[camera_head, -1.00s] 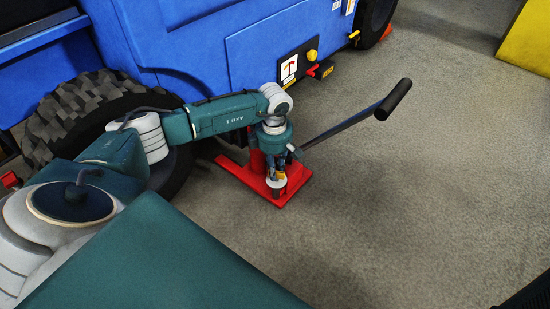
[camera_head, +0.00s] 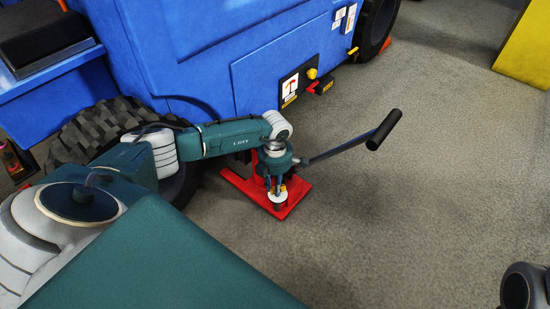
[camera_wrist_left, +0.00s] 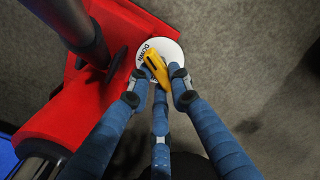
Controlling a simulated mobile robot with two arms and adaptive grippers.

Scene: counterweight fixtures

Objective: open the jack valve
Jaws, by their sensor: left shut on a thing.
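The red jack (camera_head: 297,190) stands on the floor beside the blue vehicle, with its long dark handle (camera_head: 345,145) slanting up to the right. Its valve is a yellow knob (camera_wrist_left: 153,64) on a white disc (camera_wrist_left: 172,50) with lettering that looks like "DOWN". My left gripper (camera_head: 279,188) points down at the jack's front end. In the left wrist view its blue fingers (camera_wrist_left: 160,83) are closed around the yellow knob. Fingers partly cover the knob and disc.
The blue vehicle (camera_head: 200,60) with a big tyre (camera_head: 100,125) stands behind and left of the jack. A yellow block (camera_head: 527,50) is at the far right. Grey floor (camera_head: 420,200) is clear to the right. A dark part, probably mine, shows at the bottom right corner.

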